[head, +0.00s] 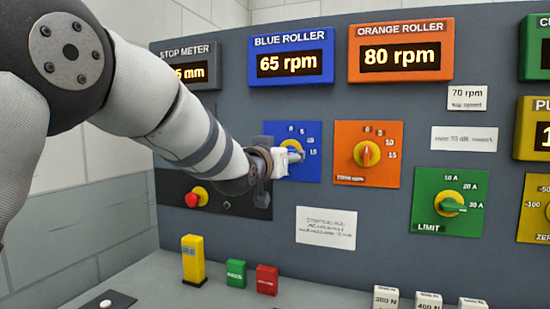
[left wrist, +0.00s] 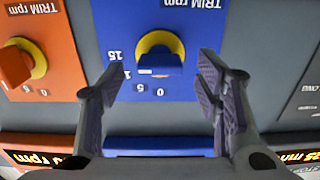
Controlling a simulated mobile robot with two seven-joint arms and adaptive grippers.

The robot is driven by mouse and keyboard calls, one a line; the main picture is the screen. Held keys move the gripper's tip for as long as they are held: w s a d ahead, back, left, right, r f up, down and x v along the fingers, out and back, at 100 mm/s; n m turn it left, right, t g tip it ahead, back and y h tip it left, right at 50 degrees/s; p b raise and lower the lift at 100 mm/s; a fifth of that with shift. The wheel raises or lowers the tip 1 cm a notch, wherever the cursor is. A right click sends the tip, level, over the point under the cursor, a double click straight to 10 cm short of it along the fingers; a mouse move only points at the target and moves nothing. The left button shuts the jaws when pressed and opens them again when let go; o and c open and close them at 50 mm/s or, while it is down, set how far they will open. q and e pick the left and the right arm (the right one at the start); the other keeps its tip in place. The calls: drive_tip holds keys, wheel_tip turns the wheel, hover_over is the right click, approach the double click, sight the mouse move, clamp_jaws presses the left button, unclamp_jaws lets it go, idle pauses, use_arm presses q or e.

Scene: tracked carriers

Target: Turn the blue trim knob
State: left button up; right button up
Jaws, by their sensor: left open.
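The blue trim knob (left wrist: 158,64) sits on a yellow ring in the blue plate (left wrist: 195,20), which has a dial scale. In the left wrist view the plate appears upside down. My left gripper (left wrist: 162,72) is open, with one finger on each side of the knob and visible gaps between them. In the head view, my left gripper (head: 287,160) is in front of the blue plate (head: 312,172) and covers most of the knob; a bit of yellow ring shows. The blue roller display (head: 290,56) reads 65 rpm. My right gripper is not in view.
The orange trim knob (head: 367,153) is just right of the blue plate. The orange roller display (head: 400,50) reads 80 rpm. A red stop button (head: 194,200) is below my left arm. A green limit knob (head: 453,204) is farther right. Small blocks stand on the ledge.

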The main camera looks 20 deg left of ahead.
use_arm(q)
drive_tip(key=s, duration=0.8)
drive_tip(key=shift+s+a, duration=0.15)
drive_tip(key=shift+s, duration=0.25)
